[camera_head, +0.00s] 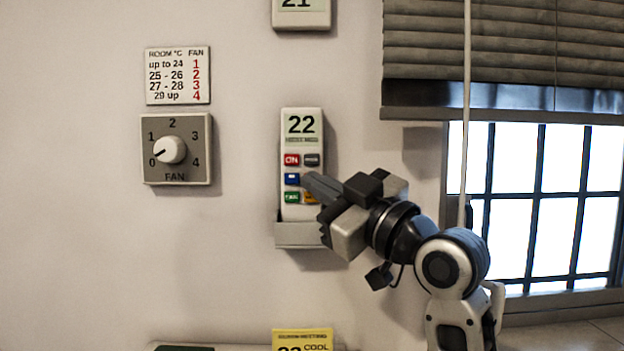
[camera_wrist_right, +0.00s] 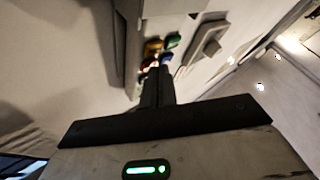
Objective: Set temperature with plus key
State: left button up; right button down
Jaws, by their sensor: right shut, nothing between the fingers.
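A white remote (camera_head: 302,125) sits upright in a grey wall holder (camera_head: 298,234), and its display reads 22. Its keys show below the display: a red ON key (camera_head: 291,160), a grey key (camera_head: 312,160), a blue key (camera_head: 292,179) and a green key (camera_head: 291,197). My right gripper (camera_head: 308,182) is shut and empty, with its fingertips at the right side of the lower keys, covering part of them. In the right wrist view the fingers (camera_wrist_right: 157,82) point at the coloured keys (camera_wrist_right: 153,47). I cannot tell whether they touch. My left gripper is out of view.
A FAN dial (camera_head: 171,150) points near 0, under a room-temperature and fan chart (camera_head: 178,76). A unit reading 21 (camera_head: 301,14) is cut off at the top. A yellow note with COOL (camera_head: 302,341) is at the bottom. A barred window (camera_head: 540,200) with a blind (camera_head: 500,45) is right.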

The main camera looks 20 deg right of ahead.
jog(key=shift+w, duration=0.15)
dwell(0.5)
jog(key=shift+s+a, duration=0.2)
jog(key=shift+s, duration=0.7)
jog(key=shift+s+p, duration=0.15)
jog(key=shift+p, duration=0.15)
jog(key=shift+w+d, duration=0.1)
jog(key=shift+w, duration=0.35)
